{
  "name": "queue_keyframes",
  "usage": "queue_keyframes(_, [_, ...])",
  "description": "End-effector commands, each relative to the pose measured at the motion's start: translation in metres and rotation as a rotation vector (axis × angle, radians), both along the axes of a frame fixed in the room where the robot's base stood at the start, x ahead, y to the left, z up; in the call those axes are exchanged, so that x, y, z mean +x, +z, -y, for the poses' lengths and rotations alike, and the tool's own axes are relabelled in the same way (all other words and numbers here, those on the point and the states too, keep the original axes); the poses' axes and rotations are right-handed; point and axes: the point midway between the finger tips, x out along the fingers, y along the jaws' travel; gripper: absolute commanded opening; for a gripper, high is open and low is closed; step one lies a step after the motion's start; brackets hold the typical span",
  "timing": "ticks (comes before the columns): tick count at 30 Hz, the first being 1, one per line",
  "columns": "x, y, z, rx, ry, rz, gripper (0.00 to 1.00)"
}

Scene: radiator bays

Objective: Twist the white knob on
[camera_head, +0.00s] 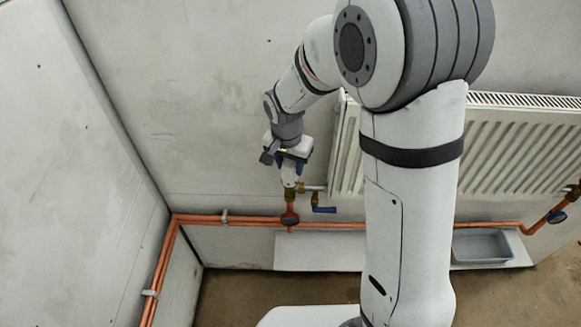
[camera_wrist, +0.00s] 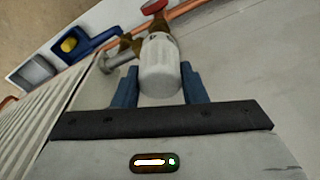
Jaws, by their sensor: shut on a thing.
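The white knob (camera_wrist: 160,72) is a ribbed thermostatic head on a brass valve at the lower left end of the radiator. In the wrist view it sits between the two blue fingers of my gripper (camera_wrist: 160,88). My gripper is shut on it, with a finger on each side. In the head view the knob (camera_head: 289,172) shows below my gripper (camera_head: 291,160), upright above the brass valve body (camera_head: 290,190). Its upper part is hidden by the gripper there.
A blue lever (camera_head: 324,210) and a red handle (camera_head: 289,218) are close below the knob. The white radiator (camera_head: 520,150) stands to the right, partly behind my arm. Copper pipes (camera_head: 250,220) run along the wall. A grey tray (camera_head: 480,233) lies at lower right. The wall left of the knob is clear.

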Motion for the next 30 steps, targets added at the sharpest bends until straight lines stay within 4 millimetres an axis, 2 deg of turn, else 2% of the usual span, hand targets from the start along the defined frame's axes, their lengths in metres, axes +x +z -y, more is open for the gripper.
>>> queue_keyframes(3, [-0.0021, -0.0033, 0.0004, -0.002, -0.065, -0.008, 0.13])
queue_keyframes(10, [-0.0021, -0.0020, 0.0006, -0.002, -0.075, -0.007, 0.13])
queue_keyframes(11, [-0.0021, -0.0020, 0.0006, -0.002, -0.075, -0.007, 0.41])
queue_keyframes(19, [-0.0007, -0.0007, 0.0006, 0.000, -0.074, -0.003, 0.63])
queue_keyframes(24, [-0.0003, -0.0002, 0.0005, 0.000, -0.073, -0.001, 0.64])
queue_keyframes(30, [0.0000, 0.0001, 0.0005, 0.000, -0.073, -0.001, 0.80])
